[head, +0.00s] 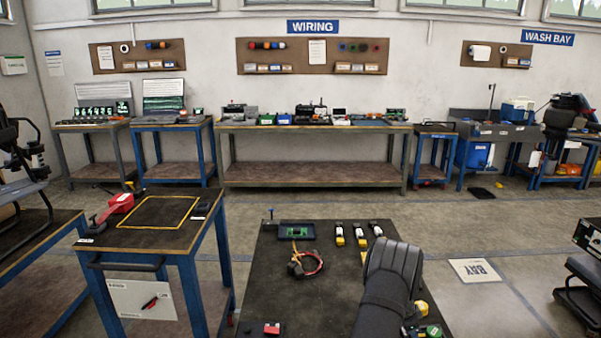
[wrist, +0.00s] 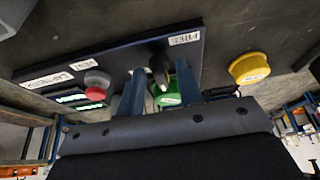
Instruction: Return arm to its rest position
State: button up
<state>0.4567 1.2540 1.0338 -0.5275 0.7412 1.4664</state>
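My arm (head: 392,270) reaches over the right side of the dark bench (head: 322,270) in the head view and hides part of it. In the wrist view, the two blue-grey fingers of my gripper (wrist: 158,86) are apart. A small black part (wrist: 157,78) shows in the gap, with space on either side; I cannot tell how far it is from the fingertips. Beyond the fingers is a dark panel (wrist: 110,52) with labels reading FREE, TEST and CAPTURED, upside down. A green round part (wrist: 168,97) shows beside the right finger.
A yellow round cap (wrist: 249,67) lies right of the fingers, and a red-grey button (wrist: 97,79) left.

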jog(key=n, duration=0.1)
jog(key=n+t, duration=0.1)
jog(key=n, duration=0.2)
jog(key=shift+s+r+t, duration=0.1)
jog(key=shift+r+t, duration=0.15)
jog(key=shift+t, duration=0.05)
jog(key=shift+n+t+y, duration=0.4)
jog(key=shift+n+t, duration=0.3)
jog(key=shift+n, duration=1.2)
jog(key=shift+s+d+n+t+y, duration=0.1)
jog(key=shift+n+t+y, duration=0.3)
jog(key=shift+n, duration=1.1)
jog(key=shift+n+y, duration=0.5)
jog(key=shift+n, duration=0.6)
jog(key=shift+d+n, duration=0.1)
jog(key=shift+n, duration=0.4)
jog(key=shift+n+y, duration=0.3)
jog(key=shift+n, duration=0.1)
jog(key=shift+t, duration=0.3)
